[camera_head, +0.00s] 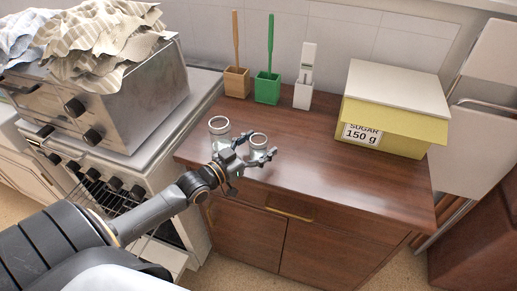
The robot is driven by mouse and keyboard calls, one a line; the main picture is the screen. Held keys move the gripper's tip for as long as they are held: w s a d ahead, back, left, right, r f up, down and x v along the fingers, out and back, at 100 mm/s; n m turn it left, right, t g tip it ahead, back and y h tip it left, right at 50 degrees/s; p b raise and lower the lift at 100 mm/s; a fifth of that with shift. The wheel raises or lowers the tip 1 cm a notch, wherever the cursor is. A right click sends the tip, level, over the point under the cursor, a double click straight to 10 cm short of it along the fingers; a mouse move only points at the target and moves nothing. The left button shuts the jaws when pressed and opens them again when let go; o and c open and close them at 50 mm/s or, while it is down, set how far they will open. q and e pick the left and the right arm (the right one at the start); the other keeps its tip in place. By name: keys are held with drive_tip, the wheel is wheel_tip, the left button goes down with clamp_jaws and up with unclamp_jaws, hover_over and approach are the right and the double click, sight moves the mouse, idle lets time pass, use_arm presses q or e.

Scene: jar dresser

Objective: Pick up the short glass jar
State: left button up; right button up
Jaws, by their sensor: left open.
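Two clear glass jars stand close together near the front left of the brown dresser top (330,165). The right glass jar (259,141) looks like the shorter one, and its lower part is partly hidden by my gripper. The left glass jar (219,127) stands just behind and to the left, also partly covered. My left gripper (252,172) is at the dresser's front edge, in front of the right jar, with its fingers spread. One finger reaches to the right of that jar; I cannot tell whether it touches. My right gripper is not in view.
A yellow sugar box (393,120) with a pale lid stands at the back right. Wooden (236,84), green (268,88) and white (303,94) brush holders line the wall. A metal oven (130,105) with crumpled cloth is on the left. The dresser's middle is clear.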

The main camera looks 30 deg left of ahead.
use_arm(q)
drive_tip(key=c, duration=1.3)
drive_tip(key=shift+c, duration=0.2)
drive_tip(key=shift+r, duration=0.7)
drive_tip(key=s+a+r+p, duration=0.1)
drive_tip(key=s+a+r, duration=0.8)
drive_tip(key=a+r, duration=0.1)
drive_tip(key=shift+s+r, duration=0.4)
drive_tip(key=shift+r, duration=0.4)
